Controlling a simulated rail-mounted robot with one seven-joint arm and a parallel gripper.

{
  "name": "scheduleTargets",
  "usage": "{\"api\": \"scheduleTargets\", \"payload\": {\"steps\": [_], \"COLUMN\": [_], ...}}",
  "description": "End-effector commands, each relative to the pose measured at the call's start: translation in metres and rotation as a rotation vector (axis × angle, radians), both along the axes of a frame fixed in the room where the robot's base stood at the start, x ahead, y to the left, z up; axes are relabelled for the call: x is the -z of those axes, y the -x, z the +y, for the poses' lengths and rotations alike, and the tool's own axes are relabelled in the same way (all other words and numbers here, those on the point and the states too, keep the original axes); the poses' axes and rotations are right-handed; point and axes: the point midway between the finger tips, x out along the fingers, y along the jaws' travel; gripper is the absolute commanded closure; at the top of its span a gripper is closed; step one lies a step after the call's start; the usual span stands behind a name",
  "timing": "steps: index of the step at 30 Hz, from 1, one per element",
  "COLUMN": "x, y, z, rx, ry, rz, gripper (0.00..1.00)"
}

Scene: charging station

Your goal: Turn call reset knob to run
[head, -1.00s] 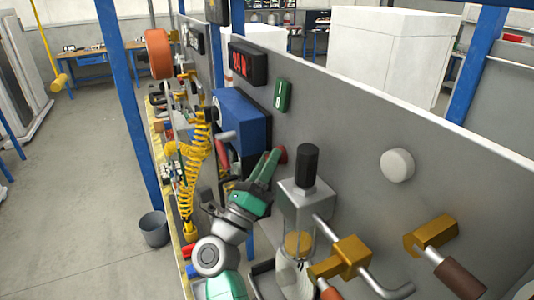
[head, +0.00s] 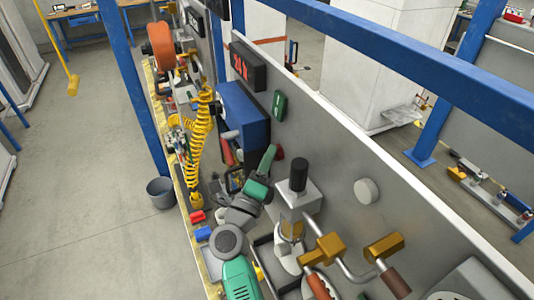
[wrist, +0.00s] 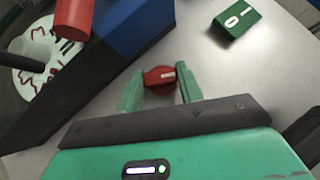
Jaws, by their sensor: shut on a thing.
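The red knob (wrist: 159,77) sits on the grey panel (wrist: 225,75) with a small white mark on its face. In the wrist view my gripper (wrist: 159,86) has one green finger on each side of it, shut on it. In the head view the knob (head: 279,152) shows as a dark red edge at the tip of my gripper (head: 268,159). The fingers hide part of it there. I cannot read any label for its positions.
A green switch (wrist: 236,20) with white marks is on the panel above right of the knob. A blue box (head: 243,115) is close on the left. A metal filter unit with a black top (head: 298,175) stands close on the right. A red-digit display (head: 247,66) is higher up.

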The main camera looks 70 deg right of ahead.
Motion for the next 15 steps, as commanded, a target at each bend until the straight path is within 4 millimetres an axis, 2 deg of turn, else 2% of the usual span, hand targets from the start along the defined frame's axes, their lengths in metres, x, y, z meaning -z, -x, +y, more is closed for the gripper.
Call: {"api": "scheduleTargets", "payload": {"steps": [8,9,11,15], "x": [-0.0001,-0.0001,-0.0001,-0.0001], "y": [0.0001,0.0,0.0,0.0], "z": [0.0002,0.0001,0.0,0.0], "rx": [0.001,0.001,0.001,0.0], "ry": [0.001,0.001,0.001,0.001], "rz": [0.0,0.0,0.0,0.0], "gripper": [0.86,0.56,0.44,0.42]}}
